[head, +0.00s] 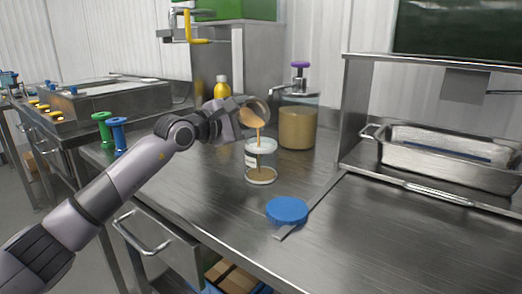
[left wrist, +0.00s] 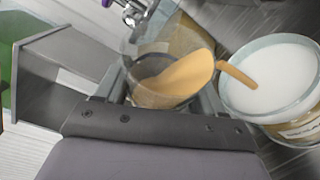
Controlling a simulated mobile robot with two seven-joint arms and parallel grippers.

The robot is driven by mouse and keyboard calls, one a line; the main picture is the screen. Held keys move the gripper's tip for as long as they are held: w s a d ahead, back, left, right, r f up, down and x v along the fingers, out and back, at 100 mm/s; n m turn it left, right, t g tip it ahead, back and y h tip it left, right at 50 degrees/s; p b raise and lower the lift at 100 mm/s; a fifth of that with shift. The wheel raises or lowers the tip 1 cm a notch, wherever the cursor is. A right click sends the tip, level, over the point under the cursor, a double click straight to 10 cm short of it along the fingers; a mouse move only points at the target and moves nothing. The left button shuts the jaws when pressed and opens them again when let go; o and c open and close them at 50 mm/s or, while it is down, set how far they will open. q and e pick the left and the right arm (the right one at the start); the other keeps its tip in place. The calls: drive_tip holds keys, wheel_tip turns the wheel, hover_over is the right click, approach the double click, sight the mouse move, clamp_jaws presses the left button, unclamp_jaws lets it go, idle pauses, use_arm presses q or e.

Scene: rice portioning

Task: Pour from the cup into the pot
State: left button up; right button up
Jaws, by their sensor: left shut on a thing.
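My left gripper (head: 236,118) is shut on a see-through cup (head: 262,107), tilted over to the right above the counter. The cup also shows in the left wrist view (left wrist: 150,66), with tan contents at its lip. A tan stream runs from the lip into the open pot (head: 261,162), which stands upright on the steel counter. The pot has clear walls, a light rim and a label, with tan stuff low inside. In the left wrist view the pot (left wrist: 275,75) is at the right, partly cut off. My right gripper is in neither view.
A blue lid (head: 287,210) lies on the counter in front of the pot, by a flat metal strip. A larger tan-filled container (head: 297,127) with a purple-topped pump stands behind. A yellow bottle (head: 222,88) and green and blue spools stand left. A steel tray (head: 450,160) is at right.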

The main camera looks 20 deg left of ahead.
sight(260, 106)
use_arm(q)
drive_tip(key=shift+r+m+b, duration=0.3)
drive_tip(key=shift+m+b, duration=0.05)
drive_tip(key=shift+m, duration=0.15)
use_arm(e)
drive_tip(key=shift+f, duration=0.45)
use_arm(q)
drive_tip(key=shift+s+d+r+m+t+b, duration=0.15)
drive_tip(key=shift+s+d+m+t+b, duration=0.2)
drive_tip(key=shift+b, duration=0.3)
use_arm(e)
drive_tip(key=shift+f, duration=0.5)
use_arm(q)
drive_tip(key=shift+h, duration=0.3)
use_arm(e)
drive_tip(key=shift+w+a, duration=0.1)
use_arm(q)
drive_tip(key=shift+s+r+m+b, duration=0.15)
drive_tip(key=shift+m+b, duration=0.2)
drive_tip(key=shift+b, duration=0.05)
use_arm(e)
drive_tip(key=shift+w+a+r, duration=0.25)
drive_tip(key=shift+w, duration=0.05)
use_arm(q)
drive_tip(key=shift+d+r, duration=0.1)
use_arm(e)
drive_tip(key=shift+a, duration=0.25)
